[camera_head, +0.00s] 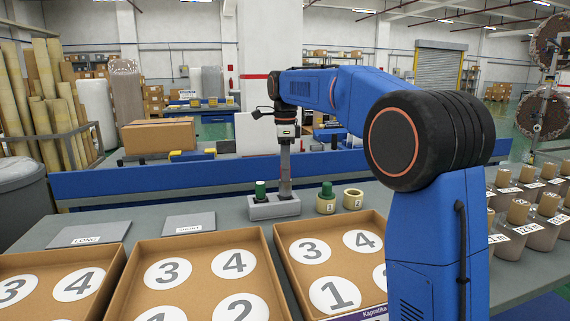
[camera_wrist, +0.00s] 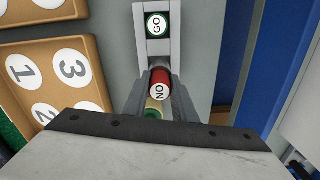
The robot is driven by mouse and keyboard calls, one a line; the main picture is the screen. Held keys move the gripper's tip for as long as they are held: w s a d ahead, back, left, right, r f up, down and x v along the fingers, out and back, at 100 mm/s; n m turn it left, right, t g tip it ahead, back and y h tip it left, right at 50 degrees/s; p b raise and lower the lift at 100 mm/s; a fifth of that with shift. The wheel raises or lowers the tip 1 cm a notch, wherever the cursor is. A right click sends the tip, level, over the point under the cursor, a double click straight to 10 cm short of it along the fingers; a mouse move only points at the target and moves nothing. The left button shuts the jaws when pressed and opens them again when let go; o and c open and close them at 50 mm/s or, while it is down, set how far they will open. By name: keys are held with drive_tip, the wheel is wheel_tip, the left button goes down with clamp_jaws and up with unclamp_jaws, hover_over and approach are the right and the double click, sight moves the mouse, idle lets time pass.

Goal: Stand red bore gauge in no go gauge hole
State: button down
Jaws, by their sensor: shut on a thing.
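The grey gauge holder block (camera_head: 262,211) stands on the bench; it also shows in the wrist view (camera_wrist: 171,47). The green GO gauge (camera_head: 260,189) stands upright in the left end of the block, and its cap shows in the wrist view (camera_wrist: 156,25). My gripper (camera_head: 285,190) points down over the right end of the block. In the wrist view its fingers (camera_wrist: 160,98) are shut on the red bore gauge (camera_wrist: 159,77), marked NO. The fingers hide the red gauge in the head view. I cannot tell whether its lower end is inside the hole.
A cream ring with a green plug (camera_head: 326,199) and an empty cream ring (camera_head: 353,199) stand close to the right of the block. Numbered cardboard trays (camera_head: 258,239) lie in front. Grey lidded plates (camera_head: 189,224) lie left of the block.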

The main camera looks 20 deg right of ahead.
sight(285, 184)
drive_tip(key=shift+f, duration=2.2)
drive_tip(key=shift+f, duration=0.35)
drive_tip(key=c, duration=1.4)
unclamp_jaws()
wheel_tip(285, 184, up, 17)
drive_tip(key=shift+r, duration=0.2)
